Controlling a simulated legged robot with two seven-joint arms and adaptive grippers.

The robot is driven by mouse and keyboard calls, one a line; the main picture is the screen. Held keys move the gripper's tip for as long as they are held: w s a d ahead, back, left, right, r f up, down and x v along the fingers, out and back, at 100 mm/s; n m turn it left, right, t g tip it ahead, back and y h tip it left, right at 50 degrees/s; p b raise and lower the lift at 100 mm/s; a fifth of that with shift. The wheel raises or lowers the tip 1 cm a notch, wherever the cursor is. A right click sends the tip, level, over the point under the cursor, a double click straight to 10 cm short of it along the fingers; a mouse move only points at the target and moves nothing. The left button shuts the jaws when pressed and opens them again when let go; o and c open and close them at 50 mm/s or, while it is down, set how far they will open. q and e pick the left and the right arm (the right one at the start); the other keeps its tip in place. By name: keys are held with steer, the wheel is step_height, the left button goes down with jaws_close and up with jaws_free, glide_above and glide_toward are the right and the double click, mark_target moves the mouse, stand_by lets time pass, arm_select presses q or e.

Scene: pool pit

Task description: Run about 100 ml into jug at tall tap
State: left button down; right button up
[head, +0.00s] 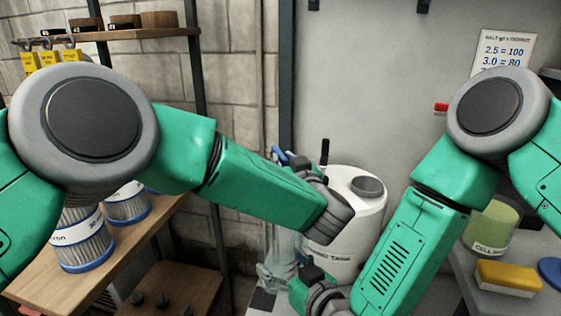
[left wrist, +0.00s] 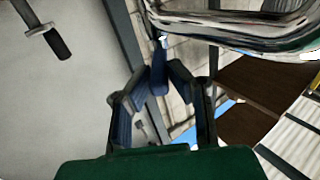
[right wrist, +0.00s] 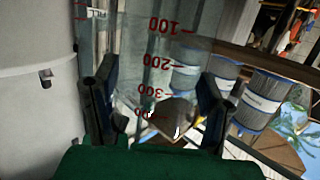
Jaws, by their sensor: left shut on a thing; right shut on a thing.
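The clear jug (head: 283,248) stands left of the white tank in the head view, partly behind my arms. My right gripper (right wrist: 156,105) is shut on the jug, whose clear wall with red marks (right wrist: 166,62) shows between the fingers in the right wrist view. Its water level cannot be made out. My left gripper (left wrist: 158,85) is shut on a blue lever (left wrist: 159,62), just under a shiny chrome part of the tap (left wrist: 240,25). The blue lever (head: 279,155) peeks above my left forearm in the head view; the spout and any stream are hidden.
Wooden shelves (head: 185,212) with filter cartridges (head: 80,240) are at left. A bench at right holds a green container (head: 490,225) and a yellow sponge (head: 508,277). A notice (head: 503,50) hangs on the wall.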

mark_target(286, 157)
arm_select(q)
steer(key=shift+r, duration=0.25)
steer(key=c, duration=1.6)
jaws_free()
steer(key=shift+o, duration=0.3)
steer(key=shift+s+d, duration=0.1)
steer(key=shift+f, duration=0.1)
step_height(286, 157, up, 10)
steer(key=shift+d+f, duration=0.1)
steer(key=shift+c, duration=0.3)
